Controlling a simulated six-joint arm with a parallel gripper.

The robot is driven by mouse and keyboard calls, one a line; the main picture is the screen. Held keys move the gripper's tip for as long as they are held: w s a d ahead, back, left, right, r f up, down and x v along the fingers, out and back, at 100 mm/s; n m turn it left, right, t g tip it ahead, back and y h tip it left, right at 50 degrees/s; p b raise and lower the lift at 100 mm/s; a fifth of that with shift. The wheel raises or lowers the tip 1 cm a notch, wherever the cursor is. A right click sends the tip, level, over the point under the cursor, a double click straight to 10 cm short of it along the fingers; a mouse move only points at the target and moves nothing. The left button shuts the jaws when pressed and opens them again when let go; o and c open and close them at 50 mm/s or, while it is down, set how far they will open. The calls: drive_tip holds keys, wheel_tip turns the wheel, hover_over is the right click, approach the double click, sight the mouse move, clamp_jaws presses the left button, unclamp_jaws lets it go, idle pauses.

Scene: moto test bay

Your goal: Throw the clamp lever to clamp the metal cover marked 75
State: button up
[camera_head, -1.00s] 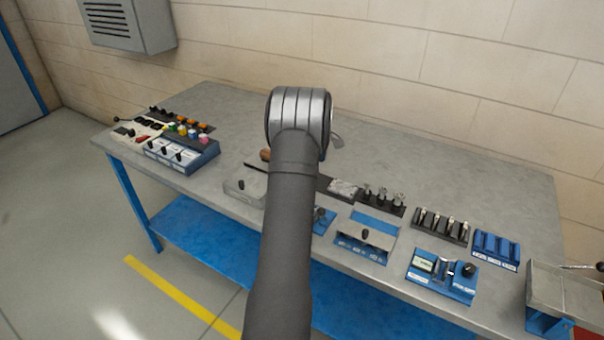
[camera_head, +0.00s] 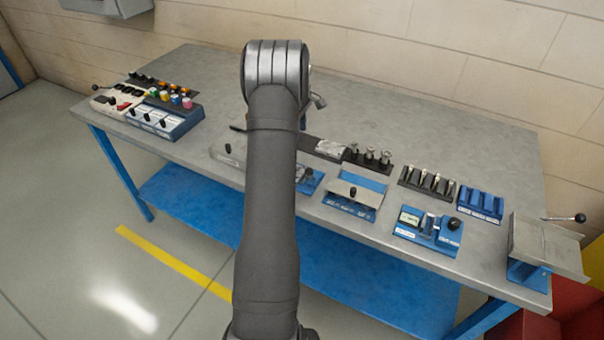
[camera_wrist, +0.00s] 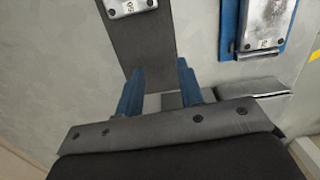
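My gripper (camera_wrist: 160,68) shows in the wrist view with two blue fingers apart and nothing held between them. It is over a dark grey strip (camera_wrist: 150,50). A metal cover (camera_wrist: 268,22) on a blue base (camera_wrist: 229,30) lies to the right of the fingers, apart from them. Its small number is hard to read. Another numbered metal plate (camera_wrist: 130,6) lies on the dark strip at the top edge. A blue fixture (camera_head: 308,182) there is partly behind my arm. I cannot make out the clamp lever with certainty.
Grey blocks (camera_wrist: 250,88) lie close beyond my gripper's body. In the head view, a blue fixture with a grey cover (camera_head: 352,192), a meter fixture (camera_head: 429,230) and a stand with a lever (camera_head: 545,245) line the right. Switch boxes (camera_head: 160,118) stand left. The back of the bench (camera_head: 420,130) is clear.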

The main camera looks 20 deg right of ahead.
drive_tip(key=s+a+n+g+h, duration=0.1)
drive_tip(key=s, duration=0.1)
drive_tip(key=s+a+n+g+h, duration=0.1)
drive_tip(key=s+a, duration=0.1)
drive_tip(key=s+a+f+n+h, duration=0.1)
drive_tip(key=s+a, duration=0.1)
drive_tip(key=shift+g, duration=0.4)
clamp_jaws()
drive_tip(key=s+a+r+n+h, duration=0.1)
drive_tip(key=s+a+n+h, duration=0.3)
drive_tip(key=s+n+h, duration=0.1)
drive_tip(key=s+a+r+n+g+h, duration=0.1)
drive_tip(key=s+a+n+h, duration=0.1)
drive_tip(key=s+n+h, duration=0.1)
drive_tip(key=shift+s+r, duration=0.1)
drive_tip(key=shift+r, duration=0.2)
drive_tip(key=s+a+f+n+t+h, duration=0.4)
drive_tip(key=s+a+n+t+h, duration=0.4)
drive_tip(key=n, duration=0.8)
drive_tip(key=shift+s+a+f, duration=0.2)
drive_tip(key=shift+s+a, duration=0.85)
drive_tip(key=shift+a, duration=0.2)
